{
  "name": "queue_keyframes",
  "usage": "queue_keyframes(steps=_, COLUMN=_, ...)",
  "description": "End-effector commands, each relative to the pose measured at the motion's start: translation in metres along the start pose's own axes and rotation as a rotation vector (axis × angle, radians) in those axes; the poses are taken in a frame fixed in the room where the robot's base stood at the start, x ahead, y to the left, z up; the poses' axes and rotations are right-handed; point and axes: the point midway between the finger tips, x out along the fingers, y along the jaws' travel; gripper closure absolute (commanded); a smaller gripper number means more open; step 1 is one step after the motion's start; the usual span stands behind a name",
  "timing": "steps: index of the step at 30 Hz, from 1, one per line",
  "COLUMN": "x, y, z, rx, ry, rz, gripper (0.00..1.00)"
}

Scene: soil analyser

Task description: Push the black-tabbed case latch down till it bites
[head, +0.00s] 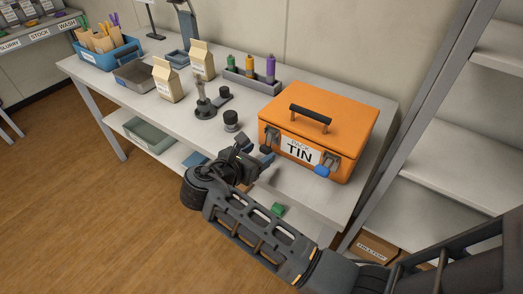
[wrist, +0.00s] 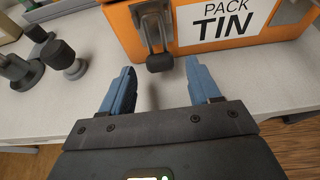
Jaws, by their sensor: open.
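The orange case (head: 330,115) labelled PACK TIN stands on the bench with its lid down and its black handle on top. Its left front latch (head: 271,138) is grey metal. In the wrist view this latch (wrist: 152,28) ends in a black tab (wrist: 160,63), but I cannot tell whether it is fastened. The right front latch has a blue tab (head: 322,171). My gripper (wrist: 160,72) is open and empty, its blue fingers either side of the black tab in the picture, apparently short of it. In the head view my gripper (head: 262,160) is just in front of the case's left latch.
Black knobbed fixtures (head: 231,120) stand left of the case. A rack of capped bottles (head: 250,78) is behind, with paper bags (head: 167,82) farther left. Grey shelving (head: 440,150) stands to the right. Bench top in front of the case is clear.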

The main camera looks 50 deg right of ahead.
Motion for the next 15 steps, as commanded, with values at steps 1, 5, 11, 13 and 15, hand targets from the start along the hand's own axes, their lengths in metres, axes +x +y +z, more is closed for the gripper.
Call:
queue_keyframes(steps=1, x=0.007, y=0.000, z=0.000, rx=0.000, ry=0.000, rz=-0.003, gripper=0.38)
queue_keyframes(steps=5, x=0.018, y=0.000, z=0.000, rx=0.000, ry=0.000, rz=-0.001, gripper=0.38)
queue_keyframes(steps=11, x=0.023, y=0.000, z=0.000, rx=0.000, ry=0.000, rz=0.001, gripper=0.38)
queue_keyframes(steps=13, x=0.023, y=0.000, z=0.000, rx=0.001, ry=0.000, rz=0.001, gripper=0.38)
queue_keyframes(steps=15, x=0.023, y=0.000, z=0.000, rx=0.001, ry=0.000, rz=0.001, gripper=0.38)
